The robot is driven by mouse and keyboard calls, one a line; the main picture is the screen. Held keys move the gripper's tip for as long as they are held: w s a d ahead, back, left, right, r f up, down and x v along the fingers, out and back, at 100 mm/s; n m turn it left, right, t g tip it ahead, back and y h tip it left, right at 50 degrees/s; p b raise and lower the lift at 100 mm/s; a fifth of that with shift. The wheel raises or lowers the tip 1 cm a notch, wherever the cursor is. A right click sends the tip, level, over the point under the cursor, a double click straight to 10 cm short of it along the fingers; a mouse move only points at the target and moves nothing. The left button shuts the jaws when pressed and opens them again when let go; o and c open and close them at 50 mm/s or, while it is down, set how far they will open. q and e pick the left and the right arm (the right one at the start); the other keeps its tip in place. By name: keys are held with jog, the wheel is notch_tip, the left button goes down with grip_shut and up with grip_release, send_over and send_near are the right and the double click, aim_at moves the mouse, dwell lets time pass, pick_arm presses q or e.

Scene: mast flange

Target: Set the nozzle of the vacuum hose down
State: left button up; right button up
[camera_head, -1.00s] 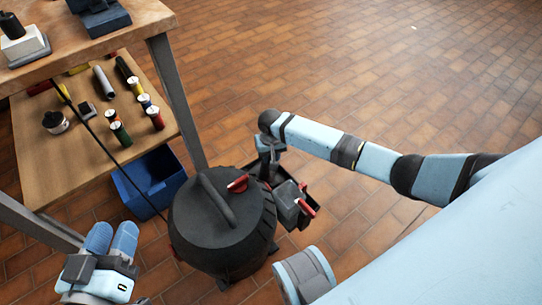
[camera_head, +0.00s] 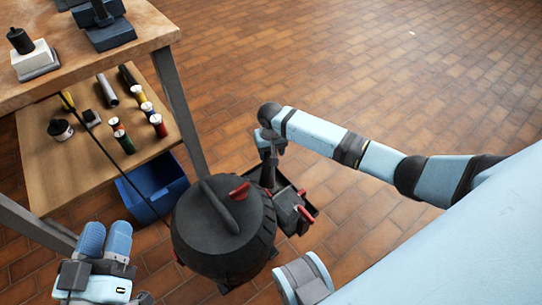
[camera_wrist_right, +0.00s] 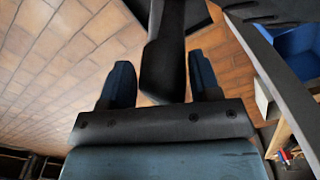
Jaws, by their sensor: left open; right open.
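The black vacuum canister (camera_head: 222,228) with a curved handle and red latches stands on the floor at the lower middle. My right gripper (camera_head: 268,150) is just above and right of it, pointing down. In the right wrist view its two dark fingers (camera_wrist_right: 162,82) stand apart, with a black tube-like part (camera_wrist_right: 163,60), seemingly the nozzle, between them. A gap shows at the left finger. In the head view the dark nozzle (camera_head: 268,174) shows below the gripper; its lower end is hidden. My left gripper (camera_head: 105,238) is open and empty at the lower left.
A dark open tray (camera_head: 310,192) with a grey, red-handled item lies right of the canister. A wooden bench (camera_head: 140,25) has a lower shelf (camera_head: 75,175) with several spools. A blue bin (camera_head: 165,172) stands beneath. The tiled floor is clear at right.

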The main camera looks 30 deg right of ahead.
pick_arm(q)
notch_tip(320, 180, up, 3)
jog(key=shift+s+a+r+t+p, duration=0.1)
jog(key=shift+a+r+t+p, duration=0.05)
jog(key=shift+t+p, duration=0.55)
pick_arm(e)
notch_tip(320, 180, up, 5)
jog(key=shift+r, duration=0.2)
jog(key=shift+s, duration=0.1)
